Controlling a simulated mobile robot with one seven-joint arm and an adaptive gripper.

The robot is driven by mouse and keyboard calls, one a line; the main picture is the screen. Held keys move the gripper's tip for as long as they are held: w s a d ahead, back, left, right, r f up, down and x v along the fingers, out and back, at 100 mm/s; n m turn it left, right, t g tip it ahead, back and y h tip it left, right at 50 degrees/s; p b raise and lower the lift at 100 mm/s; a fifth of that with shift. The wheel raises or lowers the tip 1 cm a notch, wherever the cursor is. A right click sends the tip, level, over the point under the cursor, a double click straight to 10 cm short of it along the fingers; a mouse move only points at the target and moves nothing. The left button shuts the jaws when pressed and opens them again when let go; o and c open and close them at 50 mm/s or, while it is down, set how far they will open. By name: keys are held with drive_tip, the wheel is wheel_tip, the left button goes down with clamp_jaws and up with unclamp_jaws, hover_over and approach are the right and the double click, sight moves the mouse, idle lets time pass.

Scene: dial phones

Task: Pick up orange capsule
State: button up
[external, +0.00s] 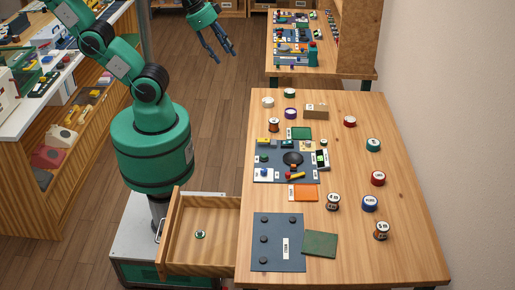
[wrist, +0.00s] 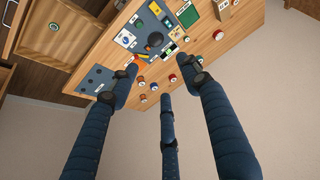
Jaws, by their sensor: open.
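My gripper (external: 223,54) is open and empty, raised in the air at the top of the external view, left of the wooden table (external: 405,240) and apart from it. In the wrist view its dark blue fingers (wrist: 163,78) are spread, with the tilted table beyond them. I cannot surely pick out an orange capsule. A small red and yellow rod-like piece (external: 295,176) lies on the dark tool mat (external: 262,178) on the table. An orange flat card (external: 305,192) lies just below that mat.
Several round spools and tins stand around the mat, among them a red one (external: 378,178) and a blue one (external: 370,203). An open drawer (external: 190,262) juts out at left with a small round item (external: 200,234) inside. A dark panel (external: 290,265) lies at the front.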

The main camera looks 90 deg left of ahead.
drive_tip(key=w+a+f+g+p, duration=0.1)
drive_tip(key=w+a, duration=0.4)
drive_tip(key=w, duration=0.5)
drive_tip(key=w+a+f+m+g, duration=0.1)
drive_tip(key=w+a, duration=0.4)
drive_tip(key=w, duration=0.4)
drive_tip(key=w+a+f+g+p, duration=0.1)
drive_tip(key=w+a, duration=0.4)
drive_tip(key=w, duration=0.5)
drive_tip(key=w+a+f+g, duration=0.1)
drive_tip(key=w+a+f, duration=0.3)
drive_tip(key=a+f, duration=0.3)
drive_tip(key=w+a+f, duration=0.5)
drive_tip(key=a+f, duration=0.3)
drive_tip(key=f, duration=0.3)
drive_tip(key=w+a+f+m+g+p, duration=0.1)
drive_tip(key=w+a+f, duration=0.4)
drive_tip(key=a+f, duration=0.2)
wheel_tip(320, 180, down, 2)
drive_tip(key=shift+a+f+g, duration=0.1)
drive_tip(key=shift+a+g, duration=0.1)
drive_tip(key=shift+g, duration=0.1)
drive_tip(key=shift+w+f, duration=0.1)
drive_tip(key=shift+f+b, duration=0.5)
drive_tip(key=shift+f, duration=3.65)
